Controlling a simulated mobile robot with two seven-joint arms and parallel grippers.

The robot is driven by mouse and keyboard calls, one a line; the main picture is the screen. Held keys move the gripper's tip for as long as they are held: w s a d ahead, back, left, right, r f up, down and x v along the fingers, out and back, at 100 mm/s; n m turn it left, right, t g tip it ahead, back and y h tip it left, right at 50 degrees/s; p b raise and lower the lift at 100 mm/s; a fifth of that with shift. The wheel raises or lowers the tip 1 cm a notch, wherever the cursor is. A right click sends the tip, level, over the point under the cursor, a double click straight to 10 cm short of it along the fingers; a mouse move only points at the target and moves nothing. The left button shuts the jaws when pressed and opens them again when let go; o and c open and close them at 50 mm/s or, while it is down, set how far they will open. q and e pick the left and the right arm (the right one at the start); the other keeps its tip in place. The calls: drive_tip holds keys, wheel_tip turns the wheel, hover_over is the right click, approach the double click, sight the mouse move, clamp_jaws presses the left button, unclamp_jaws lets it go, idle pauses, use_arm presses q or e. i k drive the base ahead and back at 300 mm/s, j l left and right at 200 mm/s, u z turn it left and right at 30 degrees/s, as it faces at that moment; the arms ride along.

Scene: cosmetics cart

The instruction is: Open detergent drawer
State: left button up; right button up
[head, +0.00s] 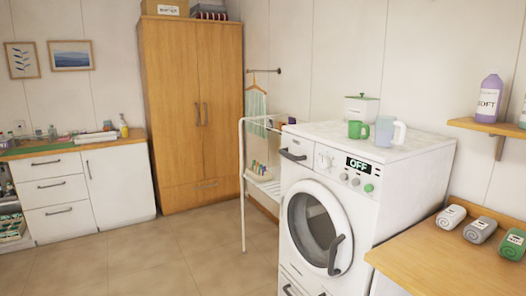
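A white washing machine (390,212) stands right of centre in the head view. Its detergent drawer (297,146) is at the upper left of its front and has a dark curved handle (293,155). The drawer front looks flush with the panel, so it appears shut. The round door (318,228) below is shut. Neither of my grippers is in view.
A wooden counter (450,262) with rolled towels is at right. Floor (190,262) in front is clear.

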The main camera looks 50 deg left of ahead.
sight(301, 150)
drive_tip(key=u, duration=1.35)
drive_tip(key=i+j, duration=1.5)
drive_tip(key=i, duration=0.2)
